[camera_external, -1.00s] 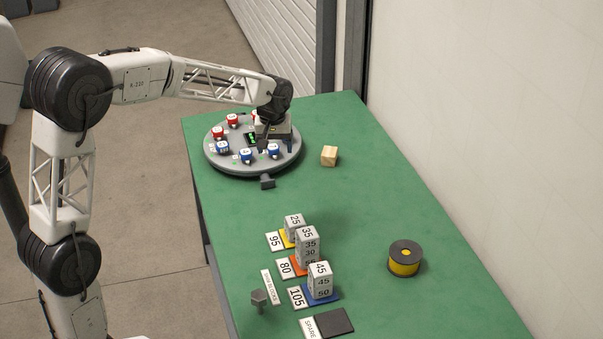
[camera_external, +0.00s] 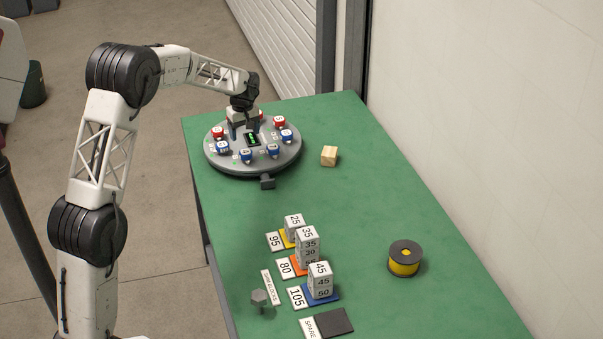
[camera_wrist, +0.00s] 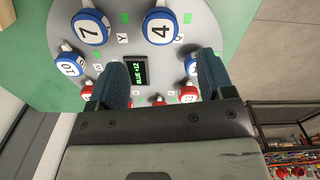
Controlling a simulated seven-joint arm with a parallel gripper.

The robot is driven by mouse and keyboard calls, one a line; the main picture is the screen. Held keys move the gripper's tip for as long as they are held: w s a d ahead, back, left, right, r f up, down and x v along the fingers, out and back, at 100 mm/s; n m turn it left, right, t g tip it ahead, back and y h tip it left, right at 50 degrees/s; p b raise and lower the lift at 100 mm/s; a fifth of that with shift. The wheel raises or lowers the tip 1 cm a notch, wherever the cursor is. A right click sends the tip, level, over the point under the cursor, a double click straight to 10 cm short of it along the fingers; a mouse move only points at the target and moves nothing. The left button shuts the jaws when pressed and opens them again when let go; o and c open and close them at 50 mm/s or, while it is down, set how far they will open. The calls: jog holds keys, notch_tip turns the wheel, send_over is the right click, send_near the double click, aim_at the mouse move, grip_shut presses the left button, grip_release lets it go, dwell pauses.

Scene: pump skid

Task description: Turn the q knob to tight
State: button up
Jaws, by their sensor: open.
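A round grey dial panel (camera_external: 222,165) carries several red and blue numbered knobs around a small display (camera_external: 253,139). In the wrist view the display (camera_wrist: 140,70) reads "BLUE +12". Blue knobs "7" (camera_wrist: 89,27) and "4" (camera_wrist: 160,26) show at the top, and a red knob (camera_wrist: 188,94) shows between the finger bases. Letter tags stand by the knobs; I read a "Y", but cannot tell which knob is q. My gripper (camera_external: 243,129) is over the far part of the panel, fingers apart and empty. Its fingers (camera_wrist: 162,58) hide some knobs and tags.
A wooden block (camera_external: 329,156) lies right of the panel. Numbered grey blocks (camera_external: 308,245), a bolt (camera_external: 260,298), a dark spare pad (camera_external: 335,322) and a yellow spool (camera_external: 405,258) stand nearer on the green table (camera_external: 360,200). A wall runs along the right.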

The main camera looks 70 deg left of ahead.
aim_at(245, 152)
jog(key=shift+f, duration=0.1)
dwell(0.3)
jog(key=shift+f, duration=3.9)
jog(key=shift+c, duration=0.3)
jog(key=c, duration=0.9)
jog(key=shift+o, duration=0.2)
